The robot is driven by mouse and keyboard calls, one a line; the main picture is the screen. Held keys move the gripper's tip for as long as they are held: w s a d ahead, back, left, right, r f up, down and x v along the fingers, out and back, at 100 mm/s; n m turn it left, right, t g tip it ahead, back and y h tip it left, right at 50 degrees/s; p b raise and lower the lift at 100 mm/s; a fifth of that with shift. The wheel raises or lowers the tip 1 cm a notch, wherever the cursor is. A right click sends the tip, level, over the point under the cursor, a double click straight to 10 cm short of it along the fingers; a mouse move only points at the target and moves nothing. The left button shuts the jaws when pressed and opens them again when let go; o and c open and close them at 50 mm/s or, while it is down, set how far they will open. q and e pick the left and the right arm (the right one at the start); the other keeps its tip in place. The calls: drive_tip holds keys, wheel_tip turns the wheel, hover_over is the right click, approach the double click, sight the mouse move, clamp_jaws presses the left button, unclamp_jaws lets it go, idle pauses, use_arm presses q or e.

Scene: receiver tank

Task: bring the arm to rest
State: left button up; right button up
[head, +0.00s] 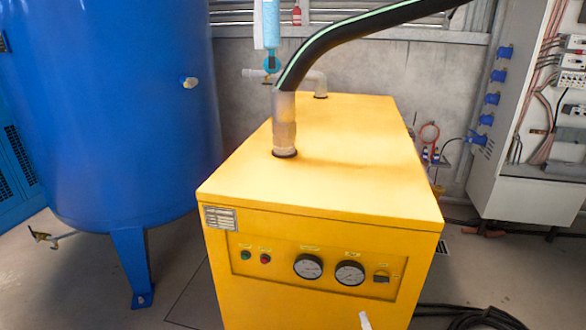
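Neither of my arms can be made out in the head view, and no gripper shows. The blue receiver tank (110,110) stands upright on legs at the left. A pale fitting (189,83) sticks out of its right side. A small valve with a handle (42,238) shows low at its left. A small whitish piece (365,321) shows at the bottom edge in front of the yellow machine; I cannot tell what it is.
A yellow machine (330,160) with gauges and buttons fills the middle. A thick black hose (340,40) rises from its top to the right. An open electrical cabinet (530,120) hangs at the right. Black cables (470,315) lie on the floor at the lower right.

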drive_tip(key=s+f+n+g, duration=0.4)
drive_tip(key=s+n+g, duration=0.25)
drive_tip(key=s, duration=0.35)
drive_tip(key=s+f+n+g, duration=0.3)
drive_tip(key=s+n+g, duration=0.2)
drive_tip(key=s+n, duration=0.4)
use_arm(q)
wheel_tip(320, 180, up, 18)
drive_tip(key=w+p, duration=0.2)
drive_tip(key=p, duration=1.4)
drive_tip(key=shift+t, duration=0.4)
use_arm(e)
wheel_tip(320, 180, up, 17)
drive_tip(key=w+m+t, duration=0.1)
drive_tip(key=shift+a, duration=0.25)
use_arm(q)
drive_tip(key=shift+s+r, duration=0.1)
drive_tip(key=shift+s, duration=0.05)
use_arm(e)
drive_tip(key=shift+r, duration=0.1)
drive_tip(key=shift+c, duration=0.3)
